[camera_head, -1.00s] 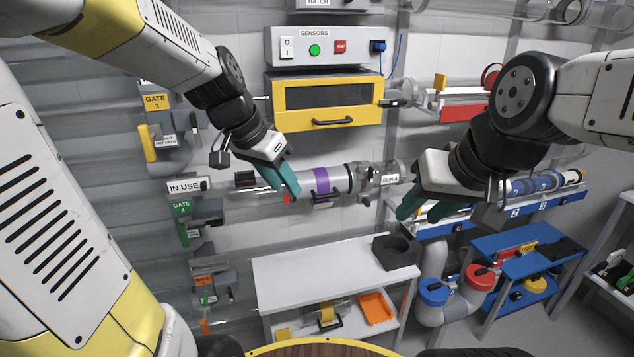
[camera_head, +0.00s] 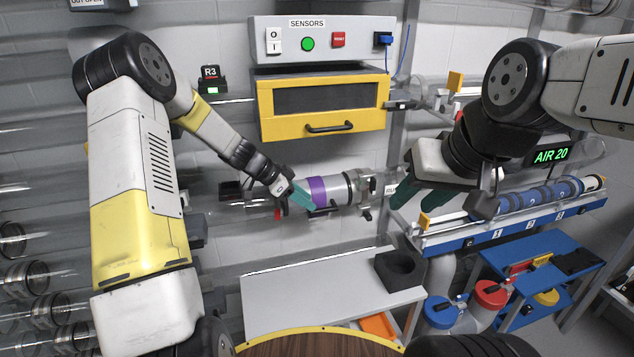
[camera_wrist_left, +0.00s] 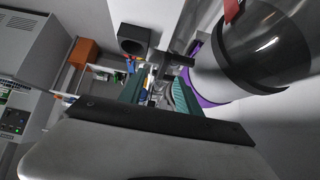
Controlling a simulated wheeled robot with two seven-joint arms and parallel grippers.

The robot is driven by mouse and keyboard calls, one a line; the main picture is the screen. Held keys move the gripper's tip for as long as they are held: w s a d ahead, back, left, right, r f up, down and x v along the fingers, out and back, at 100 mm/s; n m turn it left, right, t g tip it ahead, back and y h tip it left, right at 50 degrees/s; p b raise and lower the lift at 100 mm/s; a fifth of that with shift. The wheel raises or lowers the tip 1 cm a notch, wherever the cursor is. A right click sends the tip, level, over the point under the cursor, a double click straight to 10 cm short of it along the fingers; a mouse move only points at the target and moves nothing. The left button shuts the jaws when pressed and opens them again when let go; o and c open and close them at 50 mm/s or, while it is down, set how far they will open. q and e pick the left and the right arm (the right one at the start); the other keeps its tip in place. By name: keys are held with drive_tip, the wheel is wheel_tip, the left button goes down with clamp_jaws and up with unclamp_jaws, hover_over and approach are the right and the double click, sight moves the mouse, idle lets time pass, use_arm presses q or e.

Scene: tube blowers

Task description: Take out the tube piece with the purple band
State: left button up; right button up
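The tube piece with the purple band (camera_head: 325,190) sits in the horizontal clear tube line on the back wall, with a grey clamp collar (camera_head: 362,187) at its right end. A dark handle shows along its lower side. My left gripper (camera_head: 303,202) is at the left edge of the purple band, in front of the tube; contact is unclear. In the left wrist view its teal fingers (camera_wrist_left: 158,92) are apart, and the purple band (camera_wrist_left: 203,98) shows beside the right finger, partly behind a dark ring. My right gripper (camera_head: 418,192) is open and empty, right of the collar.
A yellow drawer box (camera_head: 322,106) and a sensors panel (camera_head: 322,42) are above the tube. A white table (camera_head: 310,290) with a dark square holder (camera_head: 399,268) stands below, its left part clear. A blue rack (camera_head: 505,228) with tubes is at the right.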

sight(323, 208)
use_arm(q)
drive_tip(key=x, duration=0.8)
drive_tip(key=shift+w, duration=0.35)
drive_tip(key=shift+r, duration=0.1)
clamp_jaws()
drive_tip(key=shift+d, duration=0.1)
idle(0.8)
